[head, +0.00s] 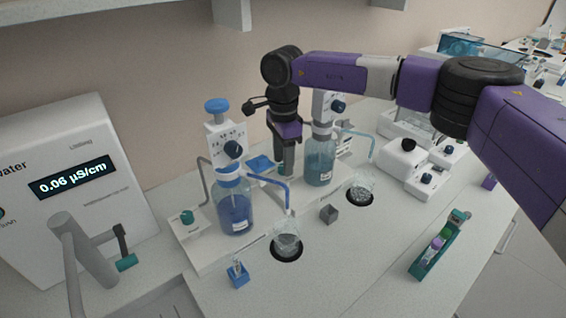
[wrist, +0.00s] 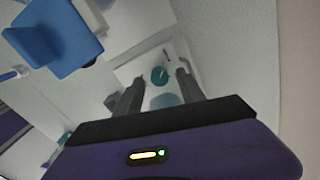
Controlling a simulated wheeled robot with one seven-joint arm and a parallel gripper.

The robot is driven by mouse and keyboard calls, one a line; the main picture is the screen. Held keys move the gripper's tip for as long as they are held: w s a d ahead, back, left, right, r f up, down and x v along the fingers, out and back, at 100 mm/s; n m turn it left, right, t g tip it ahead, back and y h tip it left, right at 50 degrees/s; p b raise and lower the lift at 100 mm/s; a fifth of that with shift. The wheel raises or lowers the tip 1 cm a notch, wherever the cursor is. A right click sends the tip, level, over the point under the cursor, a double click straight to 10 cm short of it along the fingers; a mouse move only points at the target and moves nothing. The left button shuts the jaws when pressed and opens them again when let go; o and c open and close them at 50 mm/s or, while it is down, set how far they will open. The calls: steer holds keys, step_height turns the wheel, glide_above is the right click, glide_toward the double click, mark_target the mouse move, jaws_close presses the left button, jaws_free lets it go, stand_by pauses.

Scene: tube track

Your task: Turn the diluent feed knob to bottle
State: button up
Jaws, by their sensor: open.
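My gripper (head: 287,158) points down behind and between the two dispenser bottles in the head view. In the wrist view its two fingers (wrist: 160,88) are apart, and a small round teal knob (wrist: 159,75) on a white plate shows between them. Another teal round part (wrist: 165,101) lies just nearer, partly hidden by my gripper. A similar teal knob (head: 187,216) stands on the white base left of the blue-liquid bottle (head: 235,212). The teal-liquid bottle (head: 320,168) stands right of my gripper. I cannot read any label or setting on the knobs.
Beakers stand under the spouts, at the front (head: 287,243) and right (head: 361,192). A grey block (head: 329,213), blue holder (head: 238,273) and green rack (head: 440,245) are on the bench. The water unit (head: 75,185) stands left. A blue block (wrist: 55,38) shows in the wrist view.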

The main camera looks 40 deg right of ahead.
step_height(320, 180, up, 7)
steer(key=shift+f+b, duration=0.1)
steer(key=shift+b, duration=0.35)
stand_by(0.4)
